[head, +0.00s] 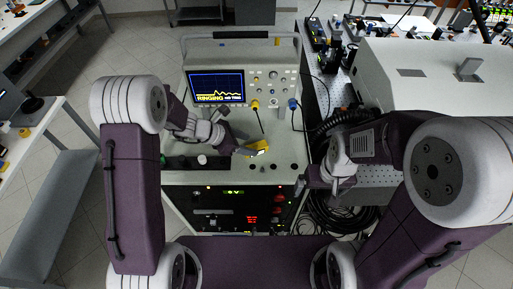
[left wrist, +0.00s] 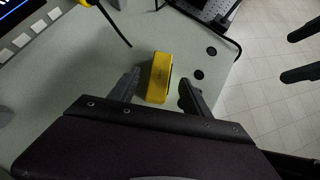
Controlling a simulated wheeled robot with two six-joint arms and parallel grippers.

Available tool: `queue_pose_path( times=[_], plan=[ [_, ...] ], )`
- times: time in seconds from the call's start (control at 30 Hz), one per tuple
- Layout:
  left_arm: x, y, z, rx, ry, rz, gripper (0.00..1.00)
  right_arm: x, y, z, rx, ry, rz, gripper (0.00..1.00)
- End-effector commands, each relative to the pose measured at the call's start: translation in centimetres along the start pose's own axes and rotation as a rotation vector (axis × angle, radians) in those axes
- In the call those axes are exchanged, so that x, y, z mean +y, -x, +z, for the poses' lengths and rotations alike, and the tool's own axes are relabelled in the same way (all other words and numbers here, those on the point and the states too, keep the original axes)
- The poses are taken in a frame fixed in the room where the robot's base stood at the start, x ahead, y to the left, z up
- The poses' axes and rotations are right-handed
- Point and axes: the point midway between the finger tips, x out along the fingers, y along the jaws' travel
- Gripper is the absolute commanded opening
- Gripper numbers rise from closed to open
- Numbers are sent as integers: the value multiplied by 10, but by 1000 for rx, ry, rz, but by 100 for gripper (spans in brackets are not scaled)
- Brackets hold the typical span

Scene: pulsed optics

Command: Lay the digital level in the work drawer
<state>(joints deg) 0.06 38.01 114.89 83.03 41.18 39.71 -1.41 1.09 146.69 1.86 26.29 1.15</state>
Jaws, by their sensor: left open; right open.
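The digital level is a small yellow block (head: 258,147) on the pale top of the instrument cart (head: 215,148), near its front right. In the left wrist view the level (left wrist: 159,78) lies between the fingertips of my left gripper (left wrist: 158,90), with a gap visible on both sides. My left gripper (head: 244,147) is open and partly covers the level in the head view. My right gripper (head: 314,181) is open and empty, right of the cart; its dark fingers seem to show at the right edge of the left wrist view (left wrist: 294,53). I cannot make out the work drawer.
An oscilloscope (head: 216,86) with yellow and blue plugged leads stands behind the level. Instrument panels (head: 238,208) with lit displays face me below the cart top. An optical table (head: 325,90) and a large pale housing (head: 425,75) stand right. Coiled black cables (head: 345,218) hang there.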

Motion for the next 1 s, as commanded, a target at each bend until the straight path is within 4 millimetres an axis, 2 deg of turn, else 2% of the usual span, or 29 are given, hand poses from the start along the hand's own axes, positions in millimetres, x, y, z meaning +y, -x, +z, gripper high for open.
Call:
queue_pose_path(
  times=[0.13,0.23,0.5,0.7,1.0],
  plan=[
    [-2,-27,2,3,0,-6,56,0,11,-1,0,0,0,100],
    [-1,-42,1,2,0,-4,56,0,11,-1,0,0,0,100],
    [0,-47,0,1,-2,-1,56,0,11,-1,0,0,0,100],
    [0,-47,0,1,-1,-1,1,0,11,-1,0,0,0,100],
    [0,-46,1,0,-2,-1,0,0,10,-1,0,0,0,100]
  ],
)
